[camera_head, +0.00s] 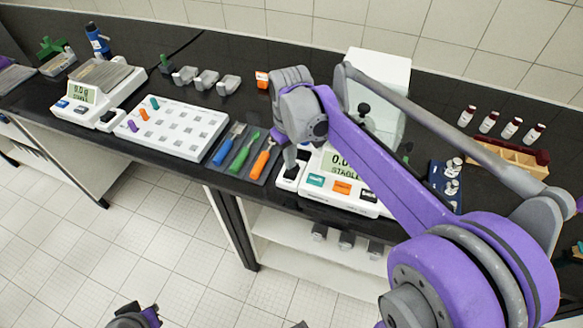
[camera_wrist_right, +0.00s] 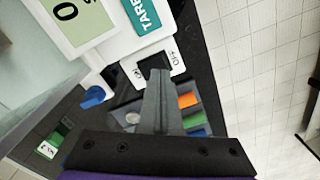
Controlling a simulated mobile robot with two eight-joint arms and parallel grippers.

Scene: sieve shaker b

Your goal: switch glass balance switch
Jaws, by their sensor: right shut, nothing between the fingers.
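The glass balance (camera_head: 338,188) stands on the black bench in the head view, with a lit display and teal, orange and dark buttons. Its switch (camera_wrist_right: 152,64) is a dark rocker in a white housing (camera_head: 285,184) at the balance's left front corner. My right gripper (camera_head: 290,160) is shut and empty, pointing down at this housing. In the right wrist view its fingertips (camera_wrist_right: 157,76) overlap the rocker and partly hide it; I cannot tell whether they touch. A dark grey and purple part of my left arm shows at the bottom of the head view; its fingers are hidden.
A white tray with holes (camera_head: 185,115) and another balance (camera_head: 90,90) stand farther left. Bottles (camera_head: 488,122) and a wooden rack (camera_head: 500,160) are at the right.

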